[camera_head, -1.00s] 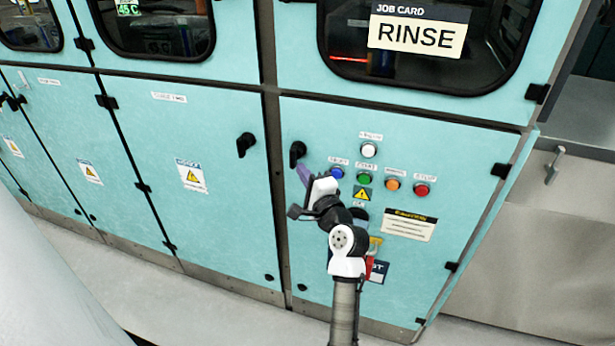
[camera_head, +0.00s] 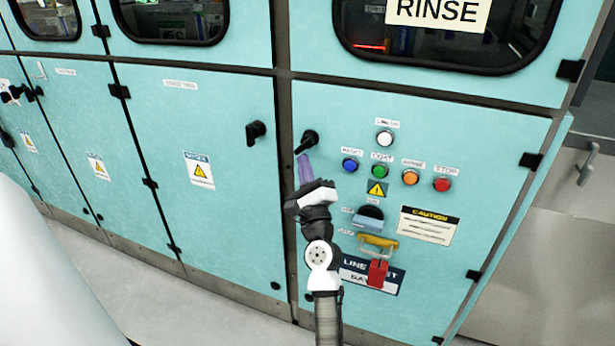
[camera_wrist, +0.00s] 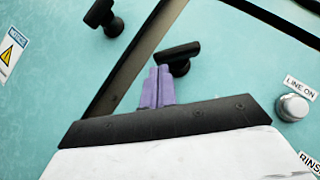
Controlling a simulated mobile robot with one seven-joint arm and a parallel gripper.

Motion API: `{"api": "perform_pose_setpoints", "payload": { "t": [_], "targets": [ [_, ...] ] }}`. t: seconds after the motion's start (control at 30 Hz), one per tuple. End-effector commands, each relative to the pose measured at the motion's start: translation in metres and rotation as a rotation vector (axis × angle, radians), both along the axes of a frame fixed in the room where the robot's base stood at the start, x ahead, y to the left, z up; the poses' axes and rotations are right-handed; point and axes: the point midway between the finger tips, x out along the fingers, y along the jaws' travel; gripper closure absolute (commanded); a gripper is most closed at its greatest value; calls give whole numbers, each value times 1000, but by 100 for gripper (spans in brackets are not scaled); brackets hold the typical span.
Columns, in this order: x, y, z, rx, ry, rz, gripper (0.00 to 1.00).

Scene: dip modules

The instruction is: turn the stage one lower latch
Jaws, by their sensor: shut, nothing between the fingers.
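My gripper (camera_head: 304,168) has purple fingers that are closed together with nothing between them. It points up the panel, just below the black latch handle (camera_head: 307,141) on the control-panel door. In the wrist view my fingertips (camera_wrist: 157,72) overlap the left end of that handle (camera_wrist: 180,54); I cannot tell whether they touch. Another black latch handle (camera_head: 256,131) is on the neighbouring door to the left. Small black round fittings sit low on the doors, one on the door further left (camera_head: 98,216). The door labels are too small to read surely, so I cannot tell which is stage one.
Blue (camera_head: 350,165), green (camera_head: 379,170), orange (camera_head: 410,177) and red (camera_head: 442,184) buttons and a white lamp (camera_head: 384,138) are right of my gripper. A yellow hasp (camera_head: 377,241) with a red tag (camera_head: 377,273) projects below them. Floor shows along the cabinets.

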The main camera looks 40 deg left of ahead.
Motion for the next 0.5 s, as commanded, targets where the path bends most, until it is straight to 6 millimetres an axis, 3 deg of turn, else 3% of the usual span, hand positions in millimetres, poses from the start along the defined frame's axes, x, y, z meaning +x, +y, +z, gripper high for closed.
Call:
{"api": "perform_pose_setpoints", "payload": {
  "t": [0.27,0.5],
  "targets": [
    [-3,5,-2,0,-2,3,100],
    [-1,6,-2,137,37,-2,100]
  ]
}}
